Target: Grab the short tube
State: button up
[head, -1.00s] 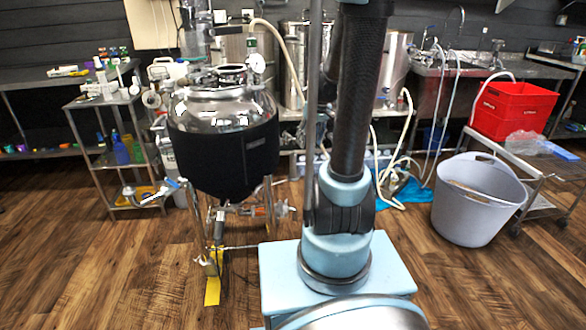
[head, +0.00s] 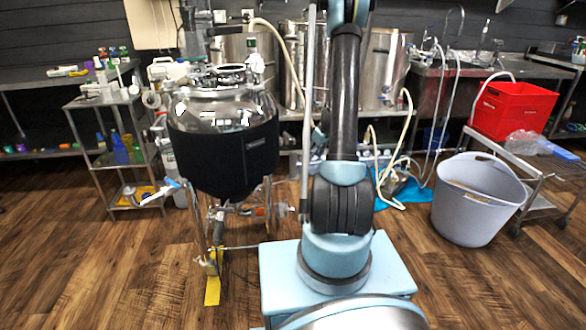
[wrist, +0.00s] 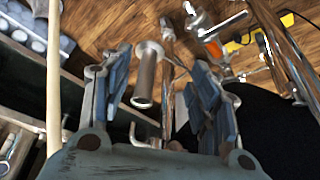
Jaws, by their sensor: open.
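The short tube (wrist: 147,76) is a shiny metal pipe piece with a wider flanged end. It shows in the wrist view between the two spread fingers of my gripper (wrist: 160,70), nearer the left finger. There are visible gaps on both sides, and I see no finger closed on it. My gripper is open. Its depth relative to the tube is hard to judge. In the head view my arm covers the gripper, and I cannot clearly pick out the tube there.
A steel tank (head: 222,105) with a black jacket stands left of my arm, with valve fittings (head: 248,210) underneath. A grey tub (head: 478,200) and a red crate (head: 512,108) are on the right. A shelf cart (head: 112,150) stands left. The front floor is open.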

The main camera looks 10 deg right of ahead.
aim_at(294, 153)
jog(key=w+a+f, duration=0.1)
jog(key=w+a, duration=0.1)
jog(key=w, duration=0.1)
jog(key=w+a+f, duration=0.1)
jog(key=w+a, duration=0.1)
jog(key=w, duration=0.1)
jog(key=w+a+f, duration=0.1)
jog(key=w+a, duration=0.1)
jog(key=w, duration=0.2)
jog(key=shift+a, duration=0.15)
jog(key=x, duration=0.3)
jog(key=shift+w+a+f, duration=0.15)
jog(key=shift+w+a, duration=0.2)
jog(key=shift+a, duration=0.05)
jog(key=shift+x, duration=0.85)
jog(key=shift+c, duration=0.2)
grip_shut()
